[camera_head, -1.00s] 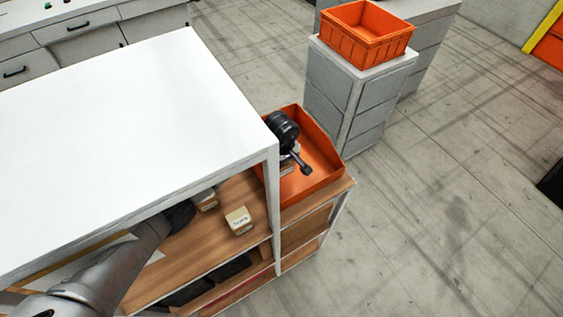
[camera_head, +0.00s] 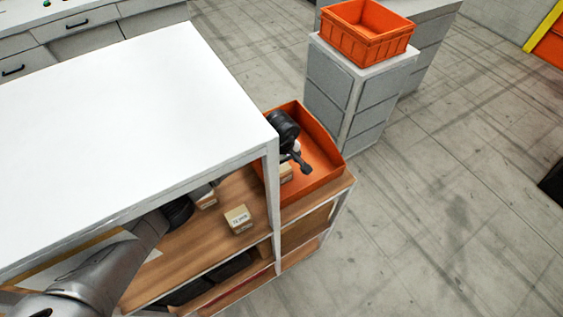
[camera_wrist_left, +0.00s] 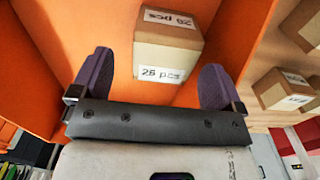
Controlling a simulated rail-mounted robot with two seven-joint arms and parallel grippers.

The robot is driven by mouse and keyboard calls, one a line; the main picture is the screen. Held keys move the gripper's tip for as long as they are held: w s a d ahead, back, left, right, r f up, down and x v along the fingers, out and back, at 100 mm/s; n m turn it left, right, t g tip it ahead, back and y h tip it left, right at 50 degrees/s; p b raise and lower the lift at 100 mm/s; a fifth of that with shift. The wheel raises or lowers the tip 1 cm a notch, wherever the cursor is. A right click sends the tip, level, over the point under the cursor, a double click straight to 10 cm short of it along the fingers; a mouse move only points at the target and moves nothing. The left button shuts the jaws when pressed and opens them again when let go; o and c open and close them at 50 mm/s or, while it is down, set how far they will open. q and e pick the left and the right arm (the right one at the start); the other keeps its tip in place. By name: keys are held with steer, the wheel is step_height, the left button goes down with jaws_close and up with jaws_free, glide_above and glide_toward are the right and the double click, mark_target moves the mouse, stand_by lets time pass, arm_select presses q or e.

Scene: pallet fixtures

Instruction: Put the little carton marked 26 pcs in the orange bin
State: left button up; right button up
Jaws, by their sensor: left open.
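The little carton marked 26 pcs (camera_wrist_left: 168,52) is inside the orange bin (camera_head: 322,150), against orange surfaces in the left wrist view. In the head view a small part of it (camera_head: 287,174) shows below my gripper. My left gripper (camera_wrist_left: 155,82) is open, with its dark fingers on either side of the carton. A clear gap shows at the left finger; the right finger is close to the carton's edge, and I cannot tell if it touches. In the head view my left gripper (camera_head: 292,150) is over the bin's left part. My right gripper is not in view.
Other cartons stand on the wooden shelf, one in front (camera_head: 238,218) and one farther back (camera_head: 204,195). The white top (camera_head: 120,110) and its post stand above and beside my arm. Another orange bin (camera_head: 367,32) sits on a grey cabinet.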

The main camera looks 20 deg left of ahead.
mark_target(282, 167)
arm_select(q)
steer(key=shift+r+p, duration=0.5)
steer(key=shift+p, duration=0.1)
steer(key=shift+r+p, duration=0.45)
step_height(282, 167, up, 7)
steer(key=b, duration=0.2)
steer(key=shift+d+f, duration=0.1)
steer(key=shift+f, duration=0.05)
